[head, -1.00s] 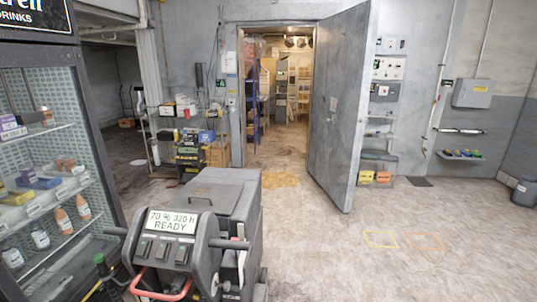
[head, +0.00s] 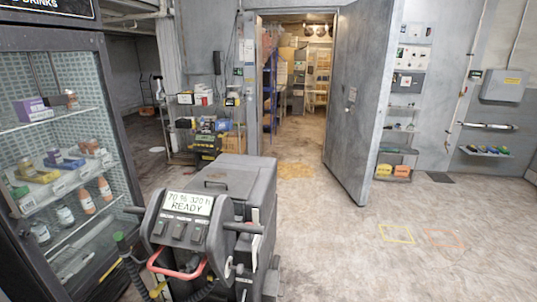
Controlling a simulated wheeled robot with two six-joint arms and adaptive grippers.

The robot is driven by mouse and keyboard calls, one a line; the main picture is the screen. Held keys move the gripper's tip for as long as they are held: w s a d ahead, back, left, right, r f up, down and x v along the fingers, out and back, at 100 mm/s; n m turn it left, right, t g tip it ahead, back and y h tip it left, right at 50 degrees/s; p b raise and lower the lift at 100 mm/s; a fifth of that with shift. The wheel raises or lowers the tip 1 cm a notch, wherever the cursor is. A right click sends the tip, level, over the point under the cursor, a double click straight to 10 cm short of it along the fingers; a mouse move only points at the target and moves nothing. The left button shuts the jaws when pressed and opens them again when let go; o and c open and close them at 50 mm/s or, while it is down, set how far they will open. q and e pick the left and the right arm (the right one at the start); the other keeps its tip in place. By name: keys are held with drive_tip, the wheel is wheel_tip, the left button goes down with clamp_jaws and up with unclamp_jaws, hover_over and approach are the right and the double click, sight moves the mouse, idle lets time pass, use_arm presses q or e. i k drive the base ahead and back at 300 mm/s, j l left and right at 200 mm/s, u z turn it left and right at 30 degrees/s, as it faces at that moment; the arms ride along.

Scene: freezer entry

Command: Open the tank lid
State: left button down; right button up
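A grey floor-cleaning machine stands in front of me. The sloped control panel (head: 180,233) faces me with a display (head: 188,203) reading "70 % 320 h READY". A red handle bar (head: 178,270) sits below the panel. Neither of my grippers shows in the head view.
A glass-front drinks fridge (head: 107,120) stands close on the left of the machine. Behind are a shelf with goods (head: 205,98) and an open heavy door (head: 358,100) to a storeroom. The floor on the right (head: 345,265) is clear, with yellow and orange marked squares.

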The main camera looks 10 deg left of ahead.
sight(237, 183)
drive_tip(key=u, duration=0.45)
drive_tip(key=i+l+u, duration=0.1)
drive_tip(key=u, duration=0.4)
drive_tip(key=l+u, duration=0.15)
drive_tip(key=u, duration=0.3)
drive_tip(key=l+u, duration=0.15)
drive_tip(key=u, duration=0.35)
drive_tip(key=l+u, duration=0.2)
drive_tip(key=l, duration=0.25)
drive_tip(key=k+l+u, duration=0.2)
drive_tip(key=l, duration=0.2)
drive_tip(key=k+l+u, duration=0.2)
drive_tip(key=l, duration=0.2)
drive_tip(key=l+u, duration=0.2)
drive_tip(key=l, duration=0.25)
drive_tip(key=k+j, duration=0.05)
